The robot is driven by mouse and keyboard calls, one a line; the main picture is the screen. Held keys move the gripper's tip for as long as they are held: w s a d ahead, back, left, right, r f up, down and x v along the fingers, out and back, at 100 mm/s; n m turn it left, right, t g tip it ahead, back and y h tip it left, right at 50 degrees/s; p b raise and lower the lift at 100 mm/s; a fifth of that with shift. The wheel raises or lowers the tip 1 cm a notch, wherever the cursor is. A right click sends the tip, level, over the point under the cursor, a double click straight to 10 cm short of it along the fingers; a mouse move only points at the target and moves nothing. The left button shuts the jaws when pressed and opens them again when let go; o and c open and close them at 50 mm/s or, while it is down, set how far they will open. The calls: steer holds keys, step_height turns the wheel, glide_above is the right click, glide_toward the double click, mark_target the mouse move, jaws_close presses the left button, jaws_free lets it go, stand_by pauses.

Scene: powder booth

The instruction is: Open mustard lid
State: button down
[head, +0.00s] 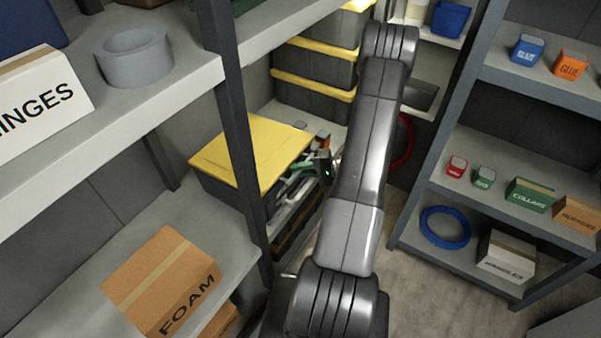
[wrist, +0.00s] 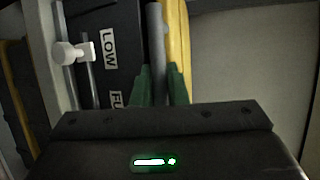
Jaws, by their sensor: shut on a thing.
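The mustard lid (head: 255,150) lies on a dark bin on the shelf left of my arm in the head view. In the wrist view a mustard strip (wrist: 177,40), which looks like the lid's edge, runs beside a grey bar (wrist: 156,40). My gripper (wrist: 157,80) has its green fingers shut on this grey bar, one on each side. In the head view my gripper (head: 324,165) is at the right side of the lid, partly hidden by my arm. I cannot tell whether the lid is raised.
A dark panel with labels (wrist: 109,48) and a white knob (wrist: 68,53) are left of the fingers. Shelf posts (head: 238,120) stand close on the left. A foam box (head: 165,280) is on the lower left shelf. Bare floor (head: 440,290) shows right of my arm.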

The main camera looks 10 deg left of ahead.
steer(key=w+a+r+h+p, duration=0.1)
steer(key=a+r+p, duration=0.1)
steer(key=r, duration=0.4)
steer(key=a+r+m+h+p, duration=0.1)
steer(key=a+r+h+p, duration=0.1)
steer(key=r, duration=0.4)
steer(key=w+a+r+h+p, duration=0.1)
steer(key=a+r+p, duration=0.2)
steer(key=r+p, duration=0.2)
steer(key=shift+w+a+r+g+h+p, duration=0.15)
steer(key=shift+w+r+g+h+p, duration=0.2)
steer(key=shift+r, duration=0.45)
steer(key=c, duration=1.4)
jaws_free()
steer(key=shift+c, duration=0.2)
steer(key=b+v, duration=0.1)
steer(key=v, duration=1.2)
steer(key=shift+d+r, duration=0.3)
